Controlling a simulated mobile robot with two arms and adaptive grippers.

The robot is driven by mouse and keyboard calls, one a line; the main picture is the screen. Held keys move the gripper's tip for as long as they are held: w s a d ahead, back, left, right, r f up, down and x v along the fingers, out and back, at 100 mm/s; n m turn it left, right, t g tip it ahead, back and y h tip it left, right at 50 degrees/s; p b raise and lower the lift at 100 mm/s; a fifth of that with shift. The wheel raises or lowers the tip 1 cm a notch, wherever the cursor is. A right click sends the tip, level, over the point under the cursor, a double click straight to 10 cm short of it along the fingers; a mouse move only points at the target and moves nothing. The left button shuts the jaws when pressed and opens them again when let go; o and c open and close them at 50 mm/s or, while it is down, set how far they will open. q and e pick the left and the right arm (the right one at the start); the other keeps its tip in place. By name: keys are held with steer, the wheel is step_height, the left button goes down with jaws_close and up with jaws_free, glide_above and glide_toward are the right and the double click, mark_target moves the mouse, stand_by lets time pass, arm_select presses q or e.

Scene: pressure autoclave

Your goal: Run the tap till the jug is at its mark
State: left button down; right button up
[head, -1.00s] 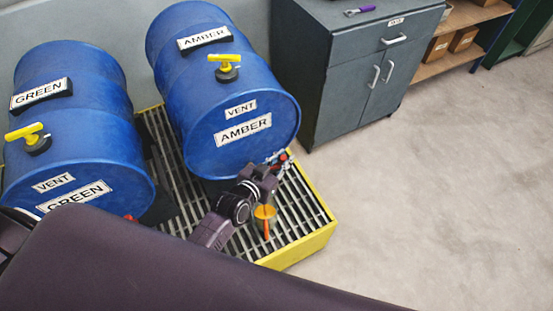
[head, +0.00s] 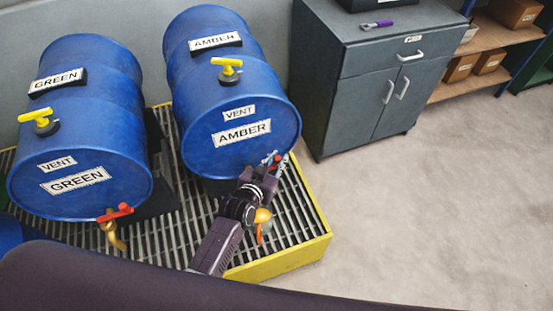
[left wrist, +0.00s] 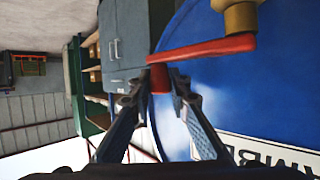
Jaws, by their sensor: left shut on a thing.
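The blue AMBER drum (head: 240,110) lies on its side. In the left wrist view its tap has a brass body (left wrist: 240,16) and a red lever (left wrist: 205,50). My left gripper (left wrist: 159,84) is shut on the bent end of this lever; in the head view the gripper (head: 272,164) is at the drum's lower front edge. My right gripper is not in view.
The blue GREEN drum (head: 80,130) lies to the left, with its own red-levered brass tap (head: 115,225). Both drums are above a yellow-edged grating (head: 290,256). A grey cabinet (head: 370,95) stands behind right, with a purple-handled tool (head: 377,24) on top. The floor at right is clear.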

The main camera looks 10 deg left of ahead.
arm_select(q)
steer(key=c, duration=1.8)
jaws_free()
steer(key=shift+w, duration=0.1)
steer(key=v, duration=1.2)
steer(key=shift+a, duration=0.1)
